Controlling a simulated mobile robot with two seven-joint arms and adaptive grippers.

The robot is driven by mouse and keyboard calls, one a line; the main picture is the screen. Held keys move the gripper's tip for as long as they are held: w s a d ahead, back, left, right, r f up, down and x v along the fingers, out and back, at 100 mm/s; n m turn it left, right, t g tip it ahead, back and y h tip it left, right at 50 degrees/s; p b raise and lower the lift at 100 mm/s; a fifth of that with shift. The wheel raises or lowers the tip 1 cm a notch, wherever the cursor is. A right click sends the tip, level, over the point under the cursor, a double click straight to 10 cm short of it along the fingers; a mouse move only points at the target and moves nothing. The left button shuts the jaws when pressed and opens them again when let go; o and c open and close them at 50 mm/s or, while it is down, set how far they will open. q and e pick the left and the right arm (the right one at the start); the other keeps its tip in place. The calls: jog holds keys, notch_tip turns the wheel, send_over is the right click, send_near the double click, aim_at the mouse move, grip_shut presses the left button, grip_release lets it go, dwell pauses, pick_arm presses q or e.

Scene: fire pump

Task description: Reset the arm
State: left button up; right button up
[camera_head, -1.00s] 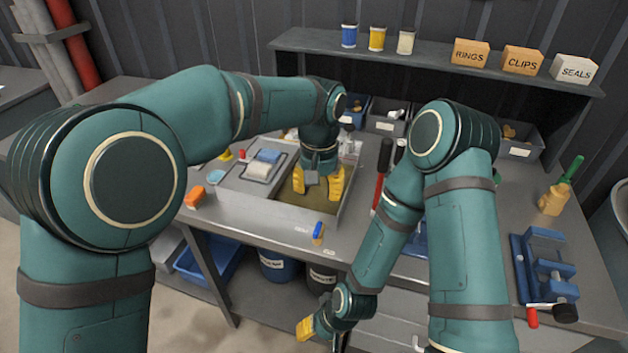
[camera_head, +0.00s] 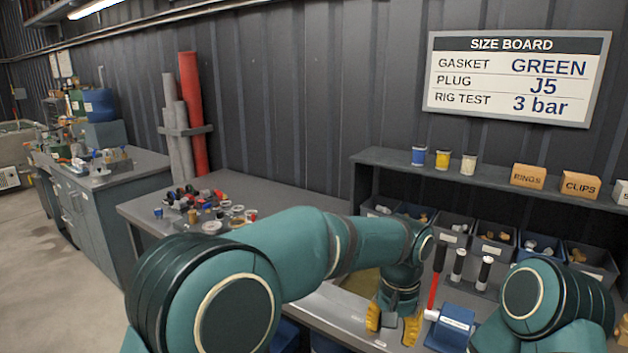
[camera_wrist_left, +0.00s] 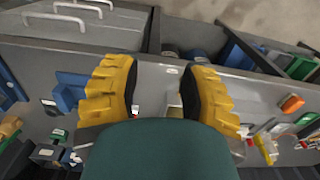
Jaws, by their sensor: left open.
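My left gripper (camera_head: 392,324) has yellow ribbed fingers spread apart, with nothing between them. In the head view it hangs over the front part of the workbench (camera_head: 330,308), left of a blue holder (camera_head: 452,328) and a red-handled hammer-like tool (camera_head: 435,285). In the left wrist view the open gripper (camera_wrist_left: 163,85) points down over the bench's front edge, and no object is held. My right arm shows only as a teal part at the lower right. My right gripper is outside both current views.
A shelf (camera_head: 385,160) with small jars and boxes stands behind the bench, above several bins (camera_head: 495,237). Loose small parts (camera_head: 200,203) lie on the bench at left. A size board (camera_head: 515,78) hangs on the wall. Open floor (camera_head: 60,260) shows at far left.

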pick_arm(q)
jog(key=a+f+n+h, duration=0.1)
jog(key=a+f, duration=0.3)
jog(key=f, duration=0.3)
jog(key=a+f+h, duration=0.1)
jog(key=a+f, duration=0.2)
jog(key=f, duration=0.3)
jog(key=s+a+f+n+t+h, duration=0.1)
jog(key=s+a+f+n, duration=0.6)
jog(key=s+a+f, duration=0.9)
jog(key=shift+s+a+f+t+h, duration=0.35)
jog(key=shift+a+f+h, duration=0.15)
jog(key=shift+a, duration=0.35)
dwell(0.6)
